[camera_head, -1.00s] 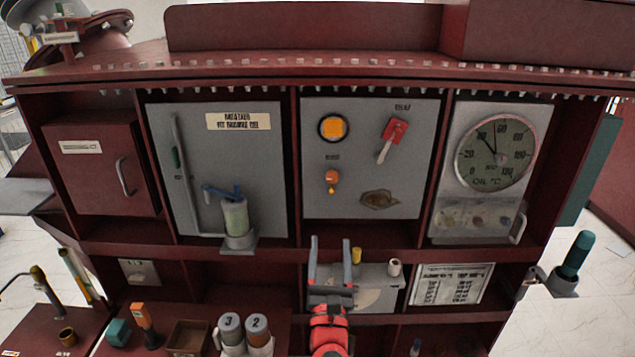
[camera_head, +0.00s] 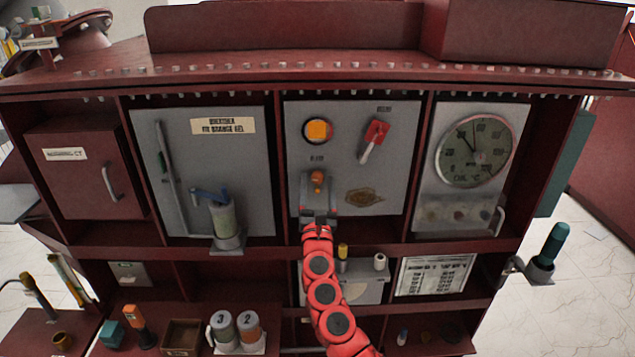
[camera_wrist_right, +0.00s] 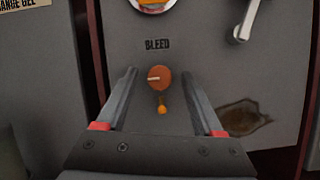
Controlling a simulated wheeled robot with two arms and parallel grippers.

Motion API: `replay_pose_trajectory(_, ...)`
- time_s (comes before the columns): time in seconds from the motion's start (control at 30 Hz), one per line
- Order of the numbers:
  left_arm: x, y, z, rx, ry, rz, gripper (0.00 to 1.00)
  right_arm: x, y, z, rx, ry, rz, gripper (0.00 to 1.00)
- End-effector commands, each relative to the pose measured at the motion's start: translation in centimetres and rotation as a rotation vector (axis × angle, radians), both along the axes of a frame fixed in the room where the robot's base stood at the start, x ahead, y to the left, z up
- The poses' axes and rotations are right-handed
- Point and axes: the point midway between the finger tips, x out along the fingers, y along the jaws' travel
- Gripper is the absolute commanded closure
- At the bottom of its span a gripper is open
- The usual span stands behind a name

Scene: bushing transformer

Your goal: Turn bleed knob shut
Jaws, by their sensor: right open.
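The bleed knob (camera_head: 317,177) is a small orange-brown knob on the grey middle panel. In the wrist view the knob (camera_wrist_right: 159,77) sits under the word BLEED, with a pale line on its face pointing left. A small orange drop shape shows just below it. My right gripper (camera_head: 318,186) is at the panel, open, with its fingers on either side of the knob. In the wrist view the right gripper (camera_wrist_right: 158,90) shows a gap between each finger and the knob. My left gripper is not in view.
A red-handled relief lever (camera_head: 375,138) is up and right of the knob. A round amber light (camera_head: 318,130) is above it. A brown stain (camera_head: 364,196) marks the panel at right. A shelf ledge (camera_head: 400,249) runs below the panel.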

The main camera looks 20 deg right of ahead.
Motion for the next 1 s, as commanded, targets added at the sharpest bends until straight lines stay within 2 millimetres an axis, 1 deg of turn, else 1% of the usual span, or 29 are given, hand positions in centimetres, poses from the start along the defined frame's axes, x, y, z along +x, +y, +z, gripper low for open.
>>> replay_pose_trajectory(0.13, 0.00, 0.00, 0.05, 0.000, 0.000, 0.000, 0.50, 0.48, -0.16, 0.09, -0.001, 0.002, 0.000, 0.31)
replay_pose_trajectory(0.37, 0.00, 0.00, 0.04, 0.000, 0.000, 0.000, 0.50, 0.49, -0.15, 0.07, -0.001, 0.003, 0.001, 0.31)
replay_pose_trajectory(0.4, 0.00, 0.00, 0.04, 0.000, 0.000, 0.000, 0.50, 0.49, -0.15, 0.07, -0.001, 0.003, 0.001, 0.38)
replay_pose_trajectory(0.47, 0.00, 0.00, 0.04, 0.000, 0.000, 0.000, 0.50, 0.48, -0.14, 0.07, -0.001, 0.003, 0.001, 0.49)
replay_pose_trajectory(0.5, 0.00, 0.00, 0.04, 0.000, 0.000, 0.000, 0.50, 0.48, -0.14, 0.08, -0.002, 0.002, 0.000, 0.56)
replay_pose_trajectory(0.57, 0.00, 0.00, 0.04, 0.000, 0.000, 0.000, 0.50, 0.48, -0.13, 0.08, -0.002, 0.002, 0.000, 0.67)
replay_pose_trajectory(0.6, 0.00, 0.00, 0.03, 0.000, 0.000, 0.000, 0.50, 0.47, -0.14, 0.08, -0.002, 0.002, 0.000, 0.74)
replay_pose_trajectory(0.73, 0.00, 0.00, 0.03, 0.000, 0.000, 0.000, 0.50, 0.48, -0.13, 0.08, -0.002, 0.002, 0.000, 0.97)
replay_pose_trajectory(0.77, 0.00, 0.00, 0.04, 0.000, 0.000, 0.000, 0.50, 0.48, -0.13, 0.09, -0.002, 0.002, 0.000, 1.00)
replay_pose_trajectory(1.0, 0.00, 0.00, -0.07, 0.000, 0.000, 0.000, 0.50, 0.47, -0.12, 0.05, 0.005, 0.001, 0.001, 1.00)
